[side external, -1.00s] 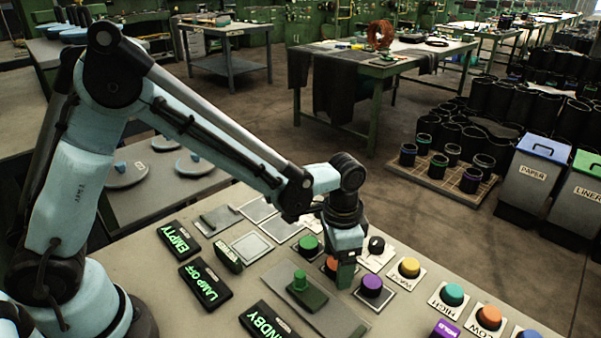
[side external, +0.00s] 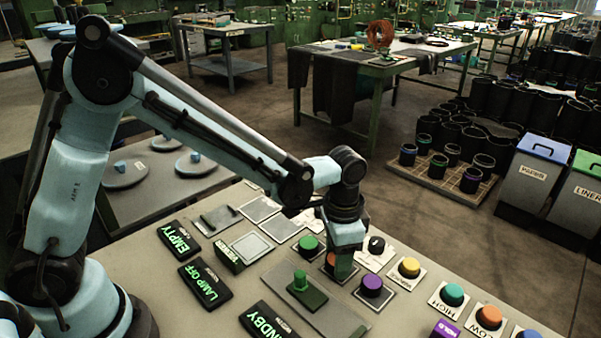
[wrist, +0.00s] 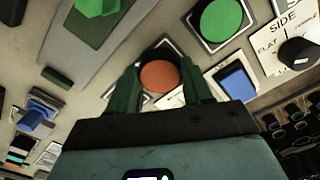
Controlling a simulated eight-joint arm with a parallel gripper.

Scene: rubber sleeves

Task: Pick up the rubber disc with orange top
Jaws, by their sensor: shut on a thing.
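The rubber disc with orange top (wrist: 159,77) sits on its square plate on the panel. In the wrist view it lies between the two green fingers of my gripper (wrist: 162,84), which are shut on it. In the side view my gripper (side external: 343,272) points down at the panel, and its fingers hide most of the disc; an orange sliver (side external: 331,260) shows at their left. I cannot tell whether the disc is lifted from its plate.
A green-topped disc (side external: 309,243), a purple-topped disc (side external: 371,285) and a black knob (side external: 376,245) stand close around the gripper. A green lever block (side external: 301,288) is at the front left. A yellow-topped disc (side external: 409,267) is farther right.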

